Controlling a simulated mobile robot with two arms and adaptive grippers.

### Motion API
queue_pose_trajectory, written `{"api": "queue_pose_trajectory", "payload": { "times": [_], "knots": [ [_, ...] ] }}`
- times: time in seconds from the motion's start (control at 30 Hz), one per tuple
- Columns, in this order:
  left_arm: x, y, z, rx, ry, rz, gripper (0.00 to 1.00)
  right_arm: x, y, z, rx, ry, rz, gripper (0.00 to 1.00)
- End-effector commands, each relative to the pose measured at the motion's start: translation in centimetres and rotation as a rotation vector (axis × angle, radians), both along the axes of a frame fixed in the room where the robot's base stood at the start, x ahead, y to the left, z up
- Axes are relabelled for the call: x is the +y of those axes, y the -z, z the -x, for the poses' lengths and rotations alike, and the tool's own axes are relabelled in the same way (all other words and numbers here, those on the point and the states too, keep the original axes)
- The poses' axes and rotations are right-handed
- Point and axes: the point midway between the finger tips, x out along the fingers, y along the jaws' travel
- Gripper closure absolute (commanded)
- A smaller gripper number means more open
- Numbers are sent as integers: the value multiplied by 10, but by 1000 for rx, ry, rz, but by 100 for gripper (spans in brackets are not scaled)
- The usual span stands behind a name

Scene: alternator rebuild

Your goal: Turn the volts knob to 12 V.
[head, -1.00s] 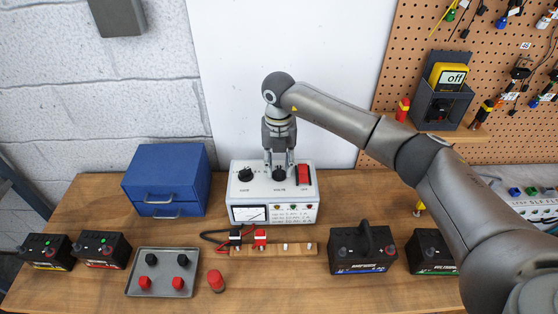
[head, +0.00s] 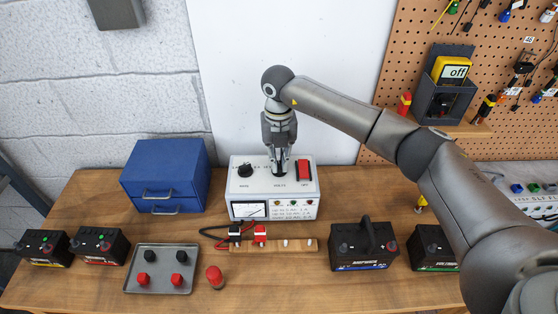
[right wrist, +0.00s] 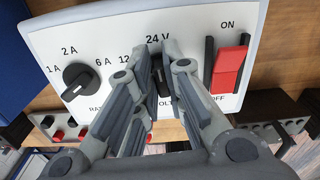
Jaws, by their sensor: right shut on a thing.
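The charger (head: 245,192) is a white box on the bench with a sloped top panel. My right gripper (head: 279,164) reaches down from above and is shut on the volts knob (head: 279,174), a black knob at the middle of the panel. In the right wrist view, the fingers (right wrist: 164,62) stand on both sides of the volts knob and largely hide it, so its pointer cannot be read. The "12" and "24 V" marks show by the fingers. My left gripper is not in view.
The black amps knob (head: 245,170) is left of the volts knob. The red switch (head: 304,170) is close on the right. A blue drawer cabinet (head: 165,175) stands to the left. A wooden terminal strip (head: 300,246) and a battery (head: 363,248) are in front.

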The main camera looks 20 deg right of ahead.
Motion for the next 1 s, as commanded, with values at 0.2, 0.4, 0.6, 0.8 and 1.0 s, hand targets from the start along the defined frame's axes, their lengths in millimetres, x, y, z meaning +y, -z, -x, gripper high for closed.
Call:
{"api": "queue_pose_trajectory", "payload": {
  "times": [0.2,0.4,0.6,0.8,1.0],
  "knots": [
    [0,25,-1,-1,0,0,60,1,4,-1,-2,-161,-1,100],
    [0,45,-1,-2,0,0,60,3,4,-1,-3,-351,0,100],
    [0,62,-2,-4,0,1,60,5,3,0,-3,-540,-1,100],
    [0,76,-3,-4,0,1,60,6,2,1,-2,-710,0,100],
    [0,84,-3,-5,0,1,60,7,1,1,-2,-842,0,100]
  ]
}}
